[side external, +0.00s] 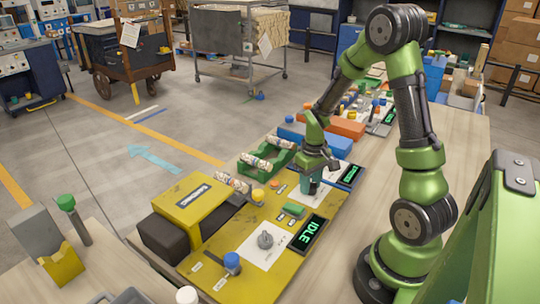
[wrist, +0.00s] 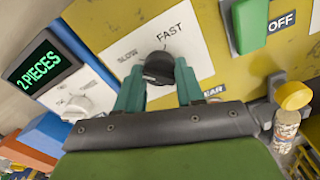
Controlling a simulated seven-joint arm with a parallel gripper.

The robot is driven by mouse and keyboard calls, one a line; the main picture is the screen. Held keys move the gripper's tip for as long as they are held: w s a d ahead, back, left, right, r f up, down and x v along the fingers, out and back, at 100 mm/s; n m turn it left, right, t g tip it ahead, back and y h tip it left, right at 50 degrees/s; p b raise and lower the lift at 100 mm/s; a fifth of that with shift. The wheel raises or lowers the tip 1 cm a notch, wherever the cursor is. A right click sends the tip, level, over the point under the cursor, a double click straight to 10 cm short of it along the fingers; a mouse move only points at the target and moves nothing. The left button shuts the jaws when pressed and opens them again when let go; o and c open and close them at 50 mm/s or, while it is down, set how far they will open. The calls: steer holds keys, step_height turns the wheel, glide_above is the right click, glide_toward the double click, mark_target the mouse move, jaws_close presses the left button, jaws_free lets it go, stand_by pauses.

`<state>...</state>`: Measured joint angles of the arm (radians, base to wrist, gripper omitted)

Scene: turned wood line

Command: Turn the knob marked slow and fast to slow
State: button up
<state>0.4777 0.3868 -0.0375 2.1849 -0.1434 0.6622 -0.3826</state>
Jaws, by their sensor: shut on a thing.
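The black knob (wrist: 159,67) sits on a white plate (wrist: 190,45) printed SLOW on the left and FAST at the upper right in the wrist view. My gripper (wrist: 158,88) has its two teal fingers on either side of the knob and is shut on it. A small light mark shows on the knob's top, towards FAST, but I cannot tell the exact pointer angle. In the side view my gripper (side external: 311,188) is down at the yellow panel (side external: 222,262), and the knob is mostly hidden by the fingers.
A display (wrist: 46,62) reads 2 PIECES, with a white knob (wrist: 82,105) near it. A green switch (wrist: 249,25) stands beside an OFF label. In the side view a grey knob (side external: 265,240) sits near the IDLE display (side external: 307,233). A yellow box (side external: 192,215) stands left.

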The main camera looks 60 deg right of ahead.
stand_by(0.3)
steer(key=o, duration=1)
steer(key=shift+o, duration=0.2)
steer(key=shift+r, duration=0.15)
step_height(320, 180, up, 17)
steer(key=shift+f, duration=0.2)
steer(key=s+a+r+t, duration=0.1)
steer(key=a+r+t, duration=0.1)
steer(key=a, duration=0.4)
steer(key=s+a+r+t+y, duration=0.1)
steer(key=s+a+r+t, duration=0.1)
steer(key=a, duration=0.5)
steer(key=s+a+r+t+y, duration=0.1)
steer(key=s+a+r+t, duration=0.1)
steer(key=a, duration=0.4)
steer(key=shift+s+a+t, duration=0.25)
steer(key=shift+a+t, duration=0.05)
steer(key=shift+t, duration=0.3)
